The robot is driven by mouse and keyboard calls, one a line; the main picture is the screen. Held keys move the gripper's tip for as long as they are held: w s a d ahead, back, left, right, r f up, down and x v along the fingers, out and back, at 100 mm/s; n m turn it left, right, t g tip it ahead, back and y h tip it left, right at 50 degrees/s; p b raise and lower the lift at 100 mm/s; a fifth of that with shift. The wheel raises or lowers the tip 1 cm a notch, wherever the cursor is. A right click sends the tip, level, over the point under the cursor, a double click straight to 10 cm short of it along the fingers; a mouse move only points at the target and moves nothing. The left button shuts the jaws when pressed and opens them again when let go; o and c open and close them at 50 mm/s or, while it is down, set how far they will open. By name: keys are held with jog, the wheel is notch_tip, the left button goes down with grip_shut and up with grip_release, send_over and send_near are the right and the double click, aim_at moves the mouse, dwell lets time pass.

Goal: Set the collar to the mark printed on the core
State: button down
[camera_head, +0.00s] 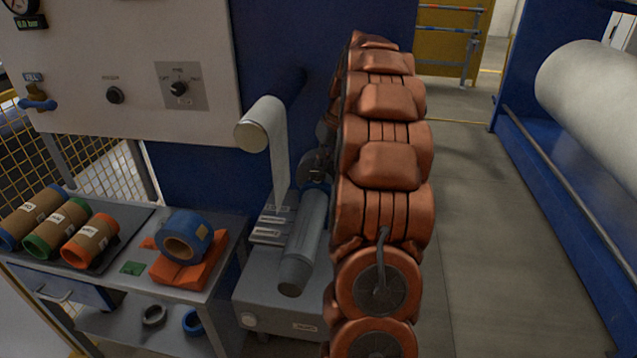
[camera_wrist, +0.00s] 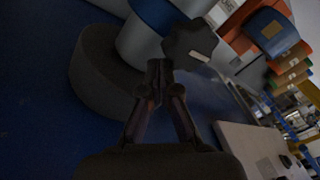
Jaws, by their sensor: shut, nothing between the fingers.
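A grey cylinder (camera_head: 306,238), which looks like the core, lies on the machine's grey base in the head view, its near end toward me. A blue ring (camera_head: 314,187), likely the collar, sits around its far part beside a dark knob (camera_head: 316,174). In the dark wrist view the blue ring (camera_wrist: 152,14) goes around the light grey cylinder (camera_wrist: 134,46). My gripper (camera_wrist: 157,69) is shut and empty, its tips just left of the dark lobed knob (camera_wrist: 190,44). I cannot tell if they touch. My arm hides the gripper in the head view. The printed mark cannot be made out.
A cart (camera_head: 215,277) at left holds cardboard rolls (camera_head: 92,240) with coloured ends and a blue roll (camera_head: 184,236) on orange material. A white roll (camera_head: 264,125) with a hanging web is above the cylinder. Open floor (camera_head: 470,230) lies right of my arm.

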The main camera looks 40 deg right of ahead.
jog(key=shift+s+a+b, duration=0.3)
jog(key=shift+s+a, duration=0.05)
jog(key=shift+a, duration=0.1)
jog(key=shift+w+d, duration=0.1)
jog(key=shift+w+d, duration=0.35)
jog(key=shift+d, duration=0.15)
jog(key=shift+r, duration=0.1)
notch_tip(320, 180, up, 9)
jog(key=p, duration=0.2)
dwell(0.7)
jog(key=shift+d, duration=0.1)
dwell(0.4)
